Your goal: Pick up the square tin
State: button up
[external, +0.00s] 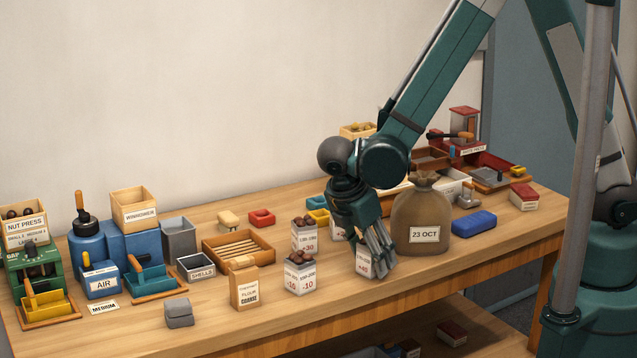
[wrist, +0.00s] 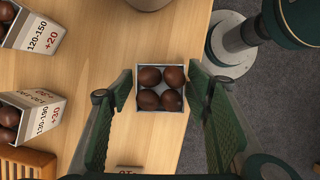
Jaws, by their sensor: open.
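A square, open-topped container (wrist: 160,112) with a pale rim holds several brown chestnuts. It looks like the square tin, though I cannot tell its material. In the wrist view it stands between the two fingers of my gripper (wrist: 160,88), with a gap on each side. In the external view its white labelled side (external: 362,263) shows partly, behind the fingers of my gripper (external: 378,262). My gripper is open, pointing down around it near the table's front edge, and holds nothing.
A brown sack (external: 423,200) stands close right of my gripper. Similar chestnut boxes (external: 299,281) stand to the left, also in the wrist view (wrist: 32,117). The table's front edge is near.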

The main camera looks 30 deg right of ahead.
jog(key=shift+c, duration=0.5)
jog(key=c, duration=0.9)
jog(key=shift+r, duration=0.2)
jog(key=shift+r+p, duration=0.55)
jog(key=shift+r, duration=4.3)
